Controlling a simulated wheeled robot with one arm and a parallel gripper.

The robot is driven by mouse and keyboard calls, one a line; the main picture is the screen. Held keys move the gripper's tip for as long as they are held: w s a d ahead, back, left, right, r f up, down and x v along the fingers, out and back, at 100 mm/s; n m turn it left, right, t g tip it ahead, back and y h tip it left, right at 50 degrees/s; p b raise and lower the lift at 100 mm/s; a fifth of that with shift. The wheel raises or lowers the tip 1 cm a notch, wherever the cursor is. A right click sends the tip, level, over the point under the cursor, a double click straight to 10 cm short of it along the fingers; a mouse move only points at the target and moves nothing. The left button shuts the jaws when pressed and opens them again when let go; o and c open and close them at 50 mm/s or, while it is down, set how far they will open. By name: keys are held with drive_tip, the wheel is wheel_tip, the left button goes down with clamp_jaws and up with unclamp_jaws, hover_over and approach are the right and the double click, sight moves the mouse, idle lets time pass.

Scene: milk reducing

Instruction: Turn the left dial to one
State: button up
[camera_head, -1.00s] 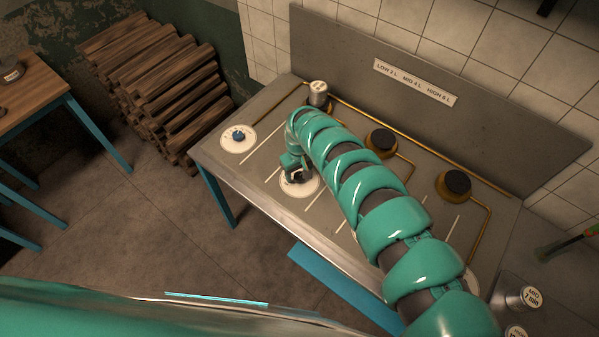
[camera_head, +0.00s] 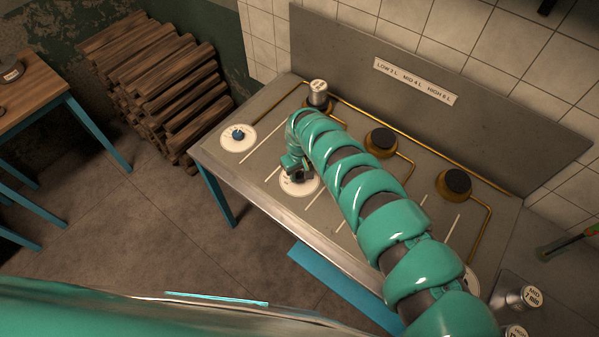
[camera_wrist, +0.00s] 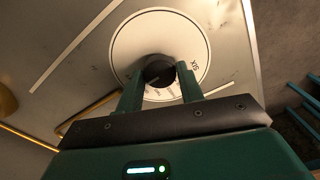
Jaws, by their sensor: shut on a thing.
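In the head view, a white round dial plate (camera_head: 286,188) lies on the grey counter, partly hidden by my gripper (camera_head: 297,177). The wrist view shows this plate (camera_wrist: 133,48) with printed words round its rim; "SIX" reads at the right, and the others are unclear. My gripper (camera_wrist: 160,82) is shut on its dark round knob (camera_wrist: 157,70), one finger on each side. The knob's pointer direction cannot be told. Another white dial (camera_head: 228,146) with a blue knob (camera_head: 238,134) sits further left on the counter, apart from my gripper.
A metal can (camera_head: 318,92) stands on the left burner. Two dark burners, the middle one (camera_head: 381,140) and the right one (camera_head: 455,183), are empty. A sign (camera_head: 412,82) reads low 2 L, mid 4 L, high 6 L. More labelled cans (camera_head: 525,297) stand lower right.

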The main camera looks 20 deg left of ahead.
sight(300, 174)
drive_tip(key=n+b, duration=0.2)
drive_tip(key=b, duration=0.1)
drive_tip(key=shift+w+d+f+n, duration=0.1)
drive_tip(key=shift+d+f+n, duration=0.05)
drive_tip(key=shift+f+n, duration=0.2)
drive_tip(key=shift+r+n+b, duration=0.3)
drive_tip(key=shift+n+b, duration=0.45)
drive_tip(key=shift+n, duration=0.2)
drive_tip(key=o, duration=1)
drive_tip(key=shift+r, duration=0.1)
drive_tip(key=shift+r+b, duration=0.65)
drive_tip(key=shift+r, duration=1.65)
wheel_tip(300, 174, up, 13)
drive_tip(key=b, duration=0.1)
drive_tip(key=shift+f+b, duration=0.2)
drive_tip(key=shift+b, duration=0.1)
